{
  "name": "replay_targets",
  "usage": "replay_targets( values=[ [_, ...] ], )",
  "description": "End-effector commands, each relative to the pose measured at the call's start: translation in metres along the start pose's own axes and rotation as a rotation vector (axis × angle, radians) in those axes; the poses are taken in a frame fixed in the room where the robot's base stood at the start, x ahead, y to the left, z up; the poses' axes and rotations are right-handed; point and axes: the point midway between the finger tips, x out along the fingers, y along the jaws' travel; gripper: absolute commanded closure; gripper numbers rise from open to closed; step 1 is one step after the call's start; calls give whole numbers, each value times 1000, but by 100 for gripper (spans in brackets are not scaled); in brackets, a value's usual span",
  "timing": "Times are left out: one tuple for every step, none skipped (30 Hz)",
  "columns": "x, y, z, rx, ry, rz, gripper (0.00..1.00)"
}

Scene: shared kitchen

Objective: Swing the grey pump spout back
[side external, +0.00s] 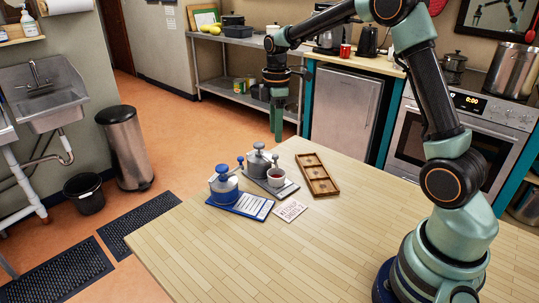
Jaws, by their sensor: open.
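The grey pump (257,165) stands on a dark grey board near the far left corner of the wooden table (330,235). Its spout is too small to tell which way it points. A white cup (276,180) with dark red contents sits on the same board, close to the right of the pump. A blue pump (223,191) stands on a blue board, in front and to the left. My gripper (277,128) is open and empty, pointing down, above and beyond the grey pump in the picture and apart from it.
A card with lettering (290,211) lies in front of the cup. A wooden tray with compartments (317,176) lies to the right of the pumps. The front and middle of the table are clear. A steel oven (455,140) stands beyond.

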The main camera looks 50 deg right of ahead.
Motion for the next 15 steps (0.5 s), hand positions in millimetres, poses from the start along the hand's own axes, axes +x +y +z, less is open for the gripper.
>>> replay_targets(
  values=[
    [11, -1, 0, 0, -2, -5, 46],
    [17, -1, 0, 0, -2, -5, 46],
    [25, -1, 0, 0, -2, -5, 46],
    [30, -1, 0, 0, -2, -5, 46],
    [35, -1, 0, 1, -2, -4, 46],
    [41, -1, 0, 1, -2, -4, 46],
    [46, -1, 0, 1, -1, -3, 46],
    [50, -1, 0, 1, -1, -3, 46],
    [54, -1, 0, 1, -1, -2, 46],
    [58, -1, 0, 1, -1, -2, 46],
    [60, -1, 0, 1, -1, -3, 46],
    [63, -1, 0, 1, -1, -2, 46],
    [65, 0, 0, 1, 0, -1, 46],
    [66, 0, 0, 1, 0, 0, 46],
    [68, 0, 0, 1, 0, 0, 46]
  ],
)
